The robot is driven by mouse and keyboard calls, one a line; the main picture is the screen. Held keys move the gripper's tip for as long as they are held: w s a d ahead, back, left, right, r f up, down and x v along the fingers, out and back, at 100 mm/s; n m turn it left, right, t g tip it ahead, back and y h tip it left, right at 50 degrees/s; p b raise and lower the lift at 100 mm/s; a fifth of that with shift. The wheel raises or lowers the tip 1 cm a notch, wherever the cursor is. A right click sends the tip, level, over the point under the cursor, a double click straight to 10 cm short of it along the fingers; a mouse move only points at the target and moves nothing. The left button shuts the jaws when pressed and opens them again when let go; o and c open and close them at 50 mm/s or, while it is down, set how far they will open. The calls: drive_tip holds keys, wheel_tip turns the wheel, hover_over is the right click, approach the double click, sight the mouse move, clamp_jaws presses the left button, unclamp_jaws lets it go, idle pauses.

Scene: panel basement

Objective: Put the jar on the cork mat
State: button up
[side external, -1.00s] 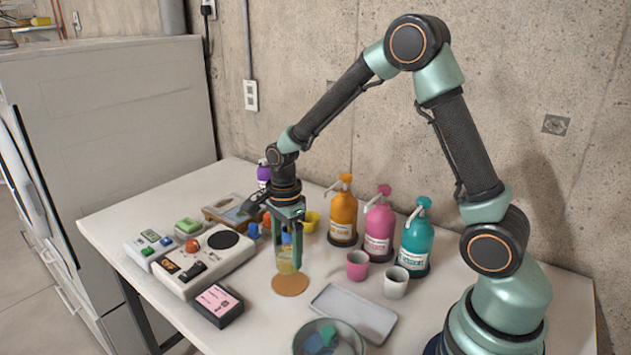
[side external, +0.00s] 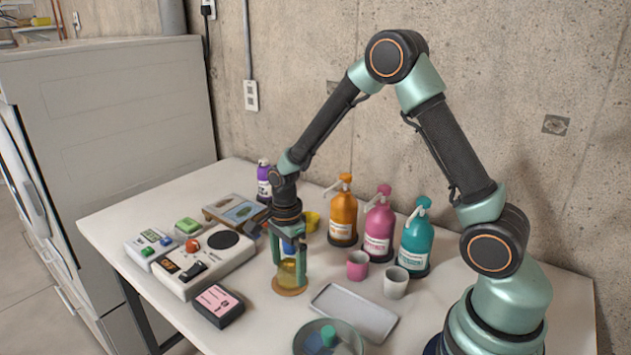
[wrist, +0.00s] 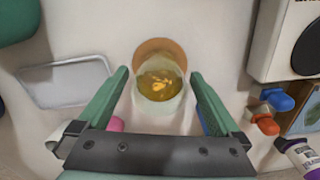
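The jar (side external: 287,275) is clear with yellow contents and stands upright on the round cork mat (side external: 291,291) in the side view. In the wrist view the jar (wrist: 160,88) lies between my fingers, and the cork mat (wrist: 158,46) shows past its far edge. My gripper (side external: 290,262) points down around the jar. In the wrist view my gripper (wrist: 160,76) has its fingers spread, with a narrow gap to the jar on each side. The mat's part under the jar is hidden.
A grey tray (side external: 353,313) and a glass bowl (side external: 329,339) lie right and front. A pink cup (side external: 357,265), white cup (side external: 396,282) and pump bottles (side external: 379,225) stand behind right. A control box (side external: 204,262) and black-pink box (side external: 218,305) are left.

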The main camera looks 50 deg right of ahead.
wheel_tip(320, 180, up, 11)
drive_tip(key=s+r+n+t, duration=0.2)
drive_tip(key=s+r+n, duration=0.3)
drive_tip(key=n, duration=0.5)
drive_tip(key=s+a+r+n+t, duration=0.1)
drive_tip(key=s+r+n+t, duration=0.2)
drive_tip(key=s+r+n, duration=0.3)
drive_tip(key=s+n, duration=0.1)
drive_tip(key=n, duration=0.3)
drive_tip(key=shift+a+n+t, duration=0.15)
drive_tip(key=shift+n+t, duration=0.15)
